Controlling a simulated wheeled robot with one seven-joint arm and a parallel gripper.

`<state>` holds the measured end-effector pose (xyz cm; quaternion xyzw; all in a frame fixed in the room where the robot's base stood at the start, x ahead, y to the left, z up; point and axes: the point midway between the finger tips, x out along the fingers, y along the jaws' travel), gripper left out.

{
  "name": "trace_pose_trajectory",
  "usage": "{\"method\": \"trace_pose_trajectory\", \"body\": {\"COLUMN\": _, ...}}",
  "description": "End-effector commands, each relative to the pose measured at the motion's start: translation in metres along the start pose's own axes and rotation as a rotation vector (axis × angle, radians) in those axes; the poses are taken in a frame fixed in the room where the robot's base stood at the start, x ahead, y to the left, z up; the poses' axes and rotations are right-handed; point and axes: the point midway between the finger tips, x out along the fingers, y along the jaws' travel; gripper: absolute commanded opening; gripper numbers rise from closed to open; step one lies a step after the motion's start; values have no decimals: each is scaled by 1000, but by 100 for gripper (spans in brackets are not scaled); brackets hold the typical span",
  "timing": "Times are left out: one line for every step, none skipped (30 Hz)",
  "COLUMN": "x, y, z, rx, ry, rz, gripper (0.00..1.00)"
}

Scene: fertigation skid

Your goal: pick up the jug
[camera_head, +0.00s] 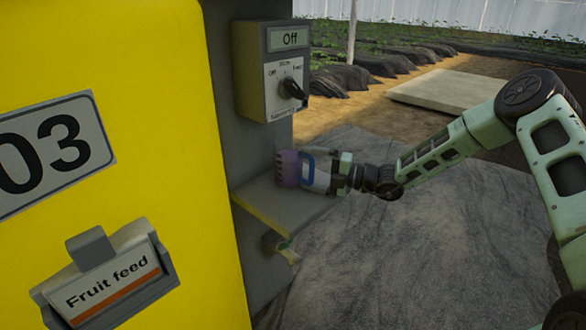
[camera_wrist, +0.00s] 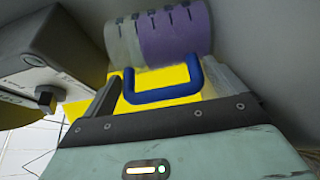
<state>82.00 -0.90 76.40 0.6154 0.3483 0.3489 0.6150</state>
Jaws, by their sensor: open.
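The jug (camera_head: 288,168) stands on a small shelf (camera_head: 262,212) of the skid and shows purple contents. In the wrist view the jug (camera_wrist: 172,36) is a clear body with dark marks, part purple, with a blue handle (camera_wrist: 160,96) facing me. My gripper (camera_head: 322,172) is at the handle side of the jug. In the wrist view my gripper (camera_wrist: 163,78) is open, with one finger to each side of the blue handle. I cannot tell whether either finger touches it. The jug's far side is hidden.
A control box (camera_head: 272,70) with an "Off" display and a dial (camera_head: 291,89) is above the shelf. A small tap (camera_head: 281,246) is below it. The yellow panel (camera_head: 150,200) with a "Fruit feed" holder (camera_head: 108,280) fills the left. Open floor lies to the right.

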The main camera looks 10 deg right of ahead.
Motion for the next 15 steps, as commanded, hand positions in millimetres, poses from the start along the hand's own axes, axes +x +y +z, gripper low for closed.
{"method": "trace_pose_trajectory", "body": {"x": 0, "y": 0, "z": 0, "rx": 0, "ry": 0, "rz": 0, "gripper": 95}}
{"method": "trace_pose_trajectory", "body": {"x": 0, "y": 0, "z": 0, "rx": 0, "ry": 0, "rz": 0, "gripper": 95}}
{"method": "trace_pose_trajectory", "body": {"x": 0, "y": 0, "z": 0, "rx": 0, "ry": 0, "rz": 0, "gripper": 89}}
{"method": "trace_pose_trajectory", "body": {"x": 0, "y": 0, "z": 0, "rx": 0, "ry": 0, "rz": 0, "gripper": 81}}
{"method": "trace_pose_trajectory", "body": {"x": 0, "y": 0, "z": 0, "rx": 0, "ry": 0, "rz": 0, "gripper": 73}}
{"method": "trace_pose_trajectory", "body": {"x": 0, "y": 0, "z": 0, "rx": 0, "ry": 0, "rz": 0, "gripper": 62}}
{"method": "trace_pose_trajectory", "body": {"x": 0, "y": 0, "z": 0, "rx": 0, "ry": 0, "rz": 0, "gripper": 53}}
{"method": "trace_pose_trajectory", "body": {"x": 0, "y": 0, "z": 0, "rx": 0, "ry": 0, "rz": 0, "gripper": 45}}
{"method": "trace_pose_trajectory", "body": {"x": 0, "y": 2, "z": 0, "rx": -2, "ry": 1, "rz": 3, "gripper": 41}}
{"method": "trace_pose_trajectory", "body": {"x": 0, "y": 2, "z": 0, "rx": -2, "ry": 1, "rz": 3, "gripper": 41}}
{"method": "trace_pose_trajectory", "body": {"x": 0, "y": 2, "z": 0, "rx": -2, "ry": 1, "rz": 3, "gripper": 41}}
{"method": "trace_pose_trajectory", "body": {"x": 0, "y": 2, "z": 0, "rx": -2, "ry": 1, "rz": 3, "gripper": 41}}
{"method": "trace_pose_trajectory", "body": {"x": 0, "y": 2, "z": 0, "rx": -2, "ry": 1, "rz": 3, "gripper": 41}}
{"method": "trace_pose_trajectory", "body": {"x": 0, "y": 2, "z": 0, "rx": -2, "ry": 1, "rz": 3, "gripper": 41}}
{"method": "trace_pose_trajectory", "body": {"x": 0, "y": 2, "z": 0, "rx": -2, "ry": 1, "rz": 3, "gripper": 41}}
